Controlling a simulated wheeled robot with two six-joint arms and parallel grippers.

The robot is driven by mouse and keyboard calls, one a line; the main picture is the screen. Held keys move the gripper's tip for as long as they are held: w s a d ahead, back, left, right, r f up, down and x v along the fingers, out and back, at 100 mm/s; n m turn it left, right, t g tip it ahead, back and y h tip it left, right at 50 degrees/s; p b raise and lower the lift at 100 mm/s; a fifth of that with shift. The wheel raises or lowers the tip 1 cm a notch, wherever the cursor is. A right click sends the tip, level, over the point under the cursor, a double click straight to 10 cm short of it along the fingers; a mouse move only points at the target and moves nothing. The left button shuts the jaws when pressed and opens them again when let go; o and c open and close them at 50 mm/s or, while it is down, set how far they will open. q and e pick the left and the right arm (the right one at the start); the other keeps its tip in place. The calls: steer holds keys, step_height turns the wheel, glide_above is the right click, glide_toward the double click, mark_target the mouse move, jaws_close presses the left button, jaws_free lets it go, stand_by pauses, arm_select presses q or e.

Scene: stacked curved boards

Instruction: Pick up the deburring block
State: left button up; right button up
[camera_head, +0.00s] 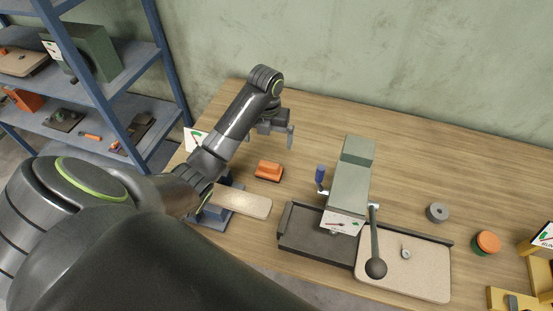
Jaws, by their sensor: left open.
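A small orange block with a darker base, which looks like the deburring block (268,170), lies on the wooden table (420,170) left of the middle. My left arm comes in from the left and reaches over the back left of the table. My left gripper (279,133) is open and appears empty. In the picture it is above the orange block, apart from it. One finger shows clearly; the other is partly hidden by the gripper body. My right gripper is not in view.
A grey-green press (357,165) with a ball-ended lever (376,267) stands over a dark tray (305,246). A beige board (425,280) lies beside it, another board (250,205) below the block. A grey ring (437,212) and orange-topped disc (488,242) lie right. A blue shelf (95,85) stands left.

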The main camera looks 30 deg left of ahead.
mark_target(269, 164)
arm_select(q)
steer(key=shift+m, duration=0.6)
steer(key=f+b, duration=0.3)
steer(key=b, duration=0.1)
steer(key=f+b, duration=0.4)
steer(key=w+f+b, duration=0.1)
steer(key=f+b, duration=0.3)
steer(key=shift+w+a+f, duration=0.1)
steer(key=shift+f, duration=0.1)
steer(key=f, duration=0.2)
steer(key=f+p, duration=0.1)
steer(key=f, duration=0.1)
steer(key=shift+s+a, duration=0.15)
steer(key=shift+s, duration=0.05)
steer(key=shift+f, duration=0.55)
steer(key=c, duration=1.1)
steer(key=shift+o, duration=0.2)
step_height(269, 164, up, 5)
steer(key=shift+w+f+b, duration=0.1)
steer(key=shift+f+b, duration=0.05)
steer(key=shift+b, duration=0.4)
step_height(269, 164, up, 4)
steer(key=p, duration=0.3)
steer(key=shift+p, duration=0.3)
steer(key=shift+r+p, duration=0.6)
steer(key=shift+r, duration=0.15)
